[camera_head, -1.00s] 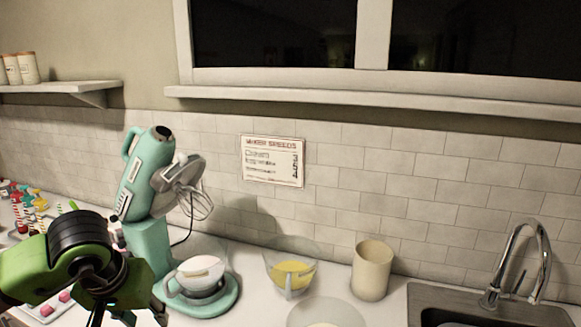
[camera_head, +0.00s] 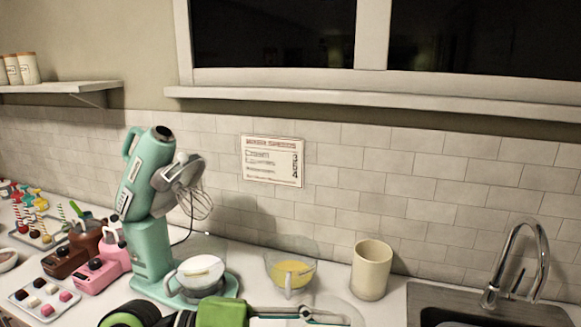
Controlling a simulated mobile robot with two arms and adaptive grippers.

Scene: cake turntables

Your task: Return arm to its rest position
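My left arm shows along the bottom edge, with green and black parts. My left gripper (camera_head: 325,316) lies low at the bottom centre, with its thin metal linkage pointing right. It is in front of the clear bowls, and no held object shows. The bottom edge cuts it off, so I cannot tell whether it is open or shut. My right gripper is not in view. A teal stand mixer (camera_head: 148,205) stands at centre left with its head tilted up and its whisk raised. A glass bowl with white contents (camera_head: 200,270) sits on its base.
A glass bowl with yellow contents (camera_head: 290,272), a beige canister (camera_head: 371,270) and a sink with a faucet (camera_head: 518,265) stand to the right. Brown (camera_head: 68,258) and pink (camera_head: 103,268) appliances and a sweets tray (camera_head: 45,299) are at left. A clear bowl is partly behind my gripper.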

